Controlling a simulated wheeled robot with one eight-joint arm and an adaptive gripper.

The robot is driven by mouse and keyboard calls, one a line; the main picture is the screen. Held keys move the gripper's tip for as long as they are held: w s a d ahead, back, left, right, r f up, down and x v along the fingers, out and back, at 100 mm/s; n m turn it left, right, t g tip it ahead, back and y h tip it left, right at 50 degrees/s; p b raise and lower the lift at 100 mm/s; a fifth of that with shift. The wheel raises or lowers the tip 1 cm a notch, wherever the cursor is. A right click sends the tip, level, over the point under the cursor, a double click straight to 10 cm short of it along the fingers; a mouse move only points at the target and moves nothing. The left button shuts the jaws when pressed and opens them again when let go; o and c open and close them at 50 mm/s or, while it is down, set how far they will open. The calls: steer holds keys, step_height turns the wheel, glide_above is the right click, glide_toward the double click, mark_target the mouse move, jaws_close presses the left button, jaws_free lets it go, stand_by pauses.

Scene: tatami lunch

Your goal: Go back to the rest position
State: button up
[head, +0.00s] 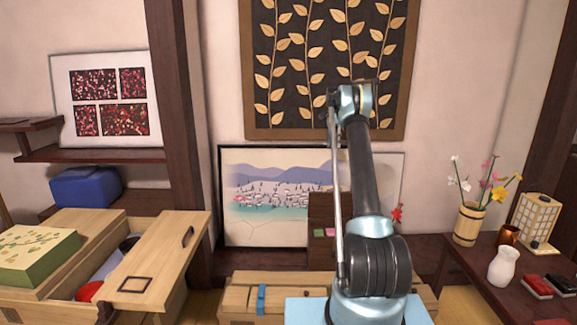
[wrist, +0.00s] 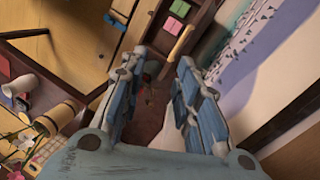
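My gripper (wrist: 156,80) shows in the wrist view with its two blue fingers apart and nothing between them. Behind the gap lies a dark wooden surface with a small reddish thing, blurred. In the head view my arm stands upright in front of the back wall, bent at the top; the gripper cannot be made out there. No object is seen held.
A low wooden chest (head: 240,297) lies behind my arm. At left, an open wooden box (head: 150,275) has a tilted lid and a green box (head: 38,255) on it. At right, a dark table (head: 480,275) bears a flower vase (head: 468,224), white bottle (head: 503,266) and lantern (head: 535,222).

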steer(key=s+a+r+n+t, duration=0.1)
steer(key=s+r+n, duration=0.1)
steer(key=s+r, duration=0.45)
steer(key=s+a+r+n, duration=0.1)
steer(key=s+r+n, duration=0.15)
steer(key=s, duration=0.65)
steer(key=s+a+r+n+t, duration=0.1)
steer(key=s+r, duration=0.5)
steer(key=s, duration=0.2)
steer(key=s+a+f+n+t, duration=0.15)
steer(key=s+n, duration=0.25)
steer(key=s, duration=1.7)
steer(key=s+f+n+t, duration=0.2)
steer(key=s+f+n, duration=0.3)
steer(key=s+f, duration=1.6)
steer(key=s, duration=0.4)
steer(key=shift+s+a+f+n, duration=0.15)
steer(key=shift+a+f+n, duration=0.1)
steer(key=shift+a+n, duration=0.1)
